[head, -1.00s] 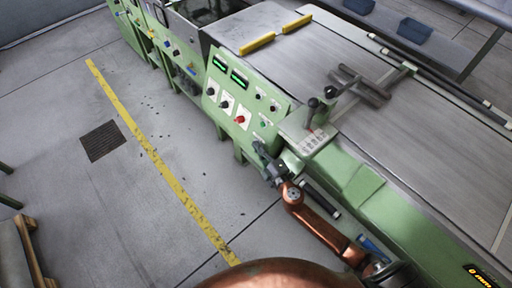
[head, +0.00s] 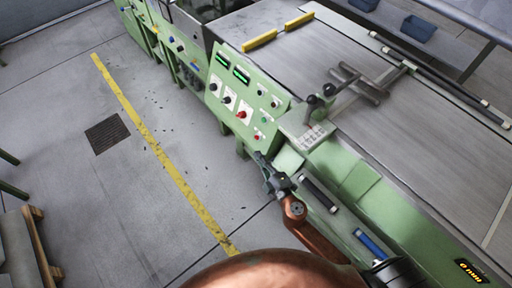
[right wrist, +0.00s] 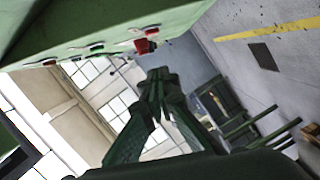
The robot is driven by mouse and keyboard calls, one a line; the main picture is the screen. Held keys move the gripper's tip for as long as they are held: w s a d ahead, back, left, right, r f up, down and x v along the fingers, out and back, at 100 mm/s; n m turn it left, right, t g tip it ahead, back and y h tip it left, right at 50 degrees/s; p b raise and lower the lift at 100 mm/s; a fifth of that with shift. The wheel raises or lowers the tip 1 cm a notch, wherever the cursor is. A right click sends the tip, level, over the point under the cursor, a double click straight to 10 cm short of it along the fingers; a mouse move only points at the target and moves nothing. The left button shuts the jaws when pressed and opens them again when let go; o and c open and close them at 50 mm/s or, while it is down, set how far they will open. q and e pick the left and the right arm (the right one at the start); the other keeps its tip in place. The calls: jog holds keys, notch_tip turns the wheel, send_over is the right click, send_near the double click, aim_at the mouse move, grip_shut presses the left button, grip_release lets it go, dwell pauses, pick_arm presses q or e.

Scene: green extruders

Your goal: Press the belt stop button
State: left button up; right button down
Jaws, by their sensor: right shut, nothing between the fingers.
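The green control panel (head: 229,101) on the machine's side carries several knobs and buttons and two green-lit displays. A red button (head: 241,114) sits on a white plate low on the panel. Which one is the belt stop cannot be read. My right gripper (head: 259,156) is shut and empty just below the panel, apart from the buttons. In the right wrist view its fingertips (right wrist: 158,74) meet below the red button (right wrist: 145,44). My left gripper is not in view.
A lever with a black knob (head: 328,90) stands on the machine right of the panel. A green ledge with a black bar (head: 319,194) and a blue item (head: 371,244) lies beside my right arm.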

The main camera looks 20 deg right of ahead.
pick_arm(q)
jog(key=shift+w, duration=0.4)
pick_arm(e)
jog(key=s, duration=0.3)
jog(key=shift+s+d+r, duration=0.15)
jog(key=shift+d+r, duration=0.05)
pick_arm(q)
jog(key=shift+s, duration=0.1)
